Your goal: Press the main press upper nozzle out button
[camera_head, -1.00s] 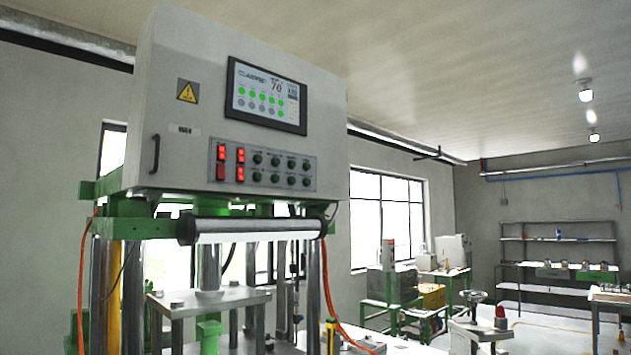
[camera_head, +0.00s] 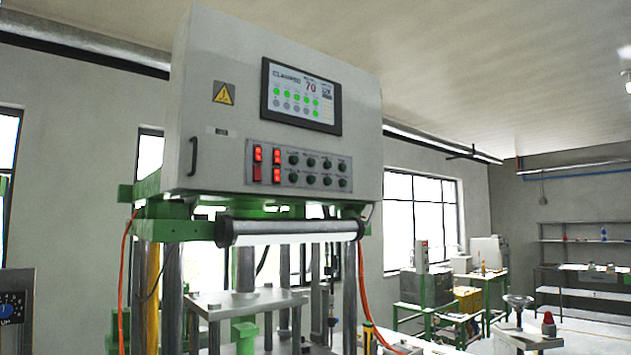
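The main press (camera_head: 286,100) stands in the middle of the view, with a grey control cabinet on top of a green frame. Its button panel (camera_head: 300,185) has red lit switches (camera_head: 257,154) on the left and two rows of dark round buttons (camera_head: 311,162) to their right. The button labels are too small to read, so I cannot tell which one is the upper nozzle out button. A touch screen (camera_head: 301,96) with green dots sits above the panel. My gripper is not in view.
A horizontal roller-like bar (camera_head: 290,230) juts out below the cabinet. Orange hoses (camera_head: 368,290) hang at its sides. Part of another panel with a blue knob (camera_head: 12,308) shows at the lower left. Benches and a shelf (camera_head: 585,280) stand far right.

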